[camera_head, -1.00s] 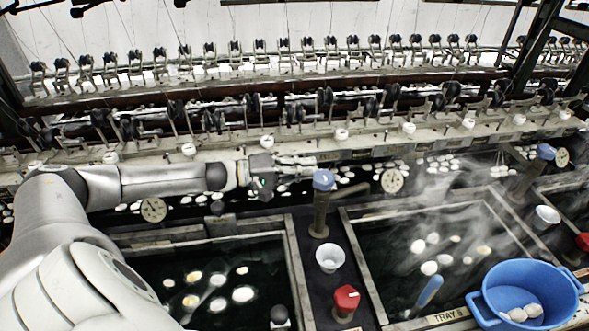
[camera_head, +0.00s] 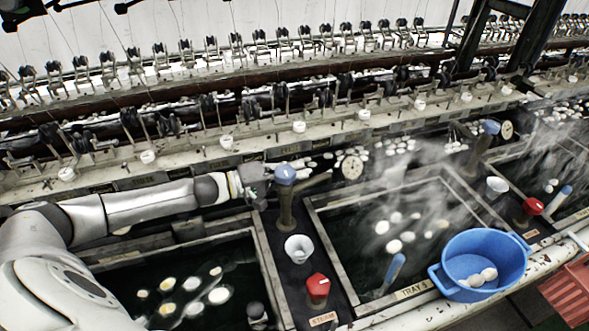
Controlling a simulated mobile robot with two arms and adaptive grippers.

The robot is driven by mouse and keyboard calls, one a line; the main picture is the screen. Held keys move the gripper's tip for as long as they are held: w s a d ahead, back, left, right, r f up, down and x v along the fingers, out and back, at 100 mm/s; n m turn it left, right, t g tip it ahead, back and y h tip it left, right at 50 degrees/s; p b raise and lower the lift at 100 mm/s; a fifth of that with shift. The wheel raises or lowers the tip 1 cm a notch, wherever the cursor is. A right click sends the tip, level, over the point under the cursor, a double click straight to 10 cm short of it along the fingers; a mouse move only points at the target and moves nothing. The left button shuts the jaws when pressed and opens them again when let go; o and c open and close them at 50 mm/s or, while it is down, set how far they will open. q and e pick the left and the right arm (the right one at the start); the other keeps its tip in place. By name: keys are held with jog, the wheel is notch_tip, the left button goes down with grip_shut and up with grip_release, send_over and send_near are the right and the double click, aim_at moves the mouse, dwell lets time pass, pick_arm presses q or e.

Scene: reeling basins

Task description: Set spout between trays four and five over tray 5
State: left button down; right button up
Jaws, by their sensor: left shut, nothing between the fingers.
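The spout post (camera_head: 286,210) has a blue cap (camera_head: 285,174) and stands on the dark divider between tray 4 (camera_head: 266,262) at left and tray 5 (camera_head: 328,245) at right. Its spout arm (camera_head: 316,183) points right and slightly back, toward the back left corner of tray 5. I cannot tell whether its tip is over the water. My left gripper (camera_head: 296,165) is shut and empty, reaching in from the left just behind the blue cap, which partly hides it. Contact with the post is unclear. My right gripper is not in view.
On the divider are a white cup (camera_head: 299,249) and a red knob (camera_head: 318,287). A blue basin (camera_head: 484,262) with cocoons sits at tray 5's front right. A blue-handled tool (camera_head: 393,270) leans in tray 5.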

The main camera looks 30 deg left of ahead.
pick_arm(q)
jog(key=shift+d+r, duration=0.1)
jog(key=shift+d+m+g+h+p, duration=0.95)
jog(key=shift+m+g+h+p, duration=0.15)
jog(key=shift+g+h, duration=0.1)
jog(key=shift+a, duration=0.15)
jog(key=v, duration=1.2)
